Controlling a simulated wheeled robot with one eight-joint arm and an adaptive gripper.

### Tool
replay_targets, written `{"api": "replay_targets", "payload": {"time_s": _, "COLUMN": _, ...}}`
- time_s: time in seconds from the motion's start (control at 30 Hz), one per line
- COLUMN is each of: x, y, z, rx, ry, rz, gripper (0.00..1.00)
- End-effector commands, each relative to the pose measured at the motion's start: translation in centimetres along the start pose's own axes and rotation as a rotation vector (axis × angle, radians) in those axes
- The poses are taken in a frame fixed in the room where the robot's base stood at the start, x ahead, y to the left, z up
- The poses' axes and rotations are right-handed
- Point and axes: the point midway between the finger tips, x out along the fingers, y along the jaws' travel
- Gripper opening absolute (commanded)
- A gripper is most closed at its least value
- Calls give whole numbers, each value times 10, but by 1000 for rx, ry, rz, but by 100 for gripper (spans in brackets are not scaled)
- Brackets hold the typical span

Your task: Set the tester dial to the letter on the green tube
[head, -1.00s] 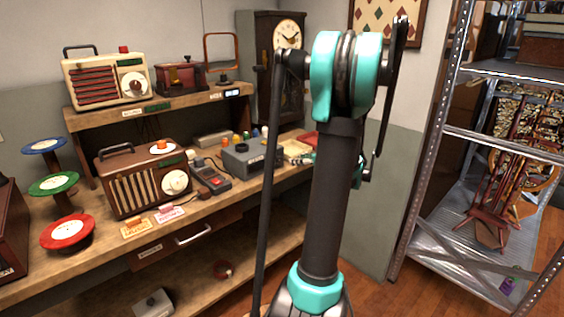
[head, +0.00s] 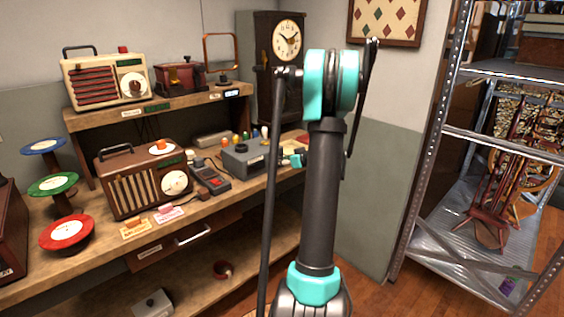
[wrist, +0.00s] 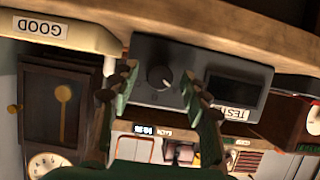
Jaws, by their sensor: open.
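The tester is a grey box (head: 236,165) on the workbench in the head view. It also fills the upper middle of the wrist view (wrist: 185,50), upside down, with a label reading TEST. My gripper (wrist: 159,72) is open, with one fingertip on either side of the dial; contact is unclear. In the head view it is mostly hidden behind my arm. Several small coloured tubes stand behind the tester, among them a green one (head: 246,136); its letter is too small to read.
A tray labelled GOOD (wrist: 65,33) is beside the tester. A brown radio (head: 142,182) stands to the left. A wall clock cabinet (head: 277,70) stands behind. A metal shelf (head: 480,200) is at the right.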

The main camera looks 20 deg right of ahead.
Motion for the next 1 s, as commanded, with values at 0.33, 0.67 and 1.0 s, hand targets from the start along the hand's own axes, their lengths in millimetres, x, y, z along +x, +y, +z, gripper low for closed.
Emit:
{"api": "replay_targets", "payload": {"time_s": 0.33, "x": 0, "y": 0, "z": 0, "rx": 0, "ry": 0, "rz": 0, "gripper": 11}}
{"api": "replay_targets", "payload": {"time_s": 0.67, "x": 0, "y": 0, "z": 0, "rx": 15, "ry": 0, "rz": -7, "gripper": 0}}
{"api": "replay_targets", "payload": {"time_s": 1.0, "x": 0, "y": 3, "z": 0, "rx": 177, "ry": 0, "rz": -73, "gripper": 0}}
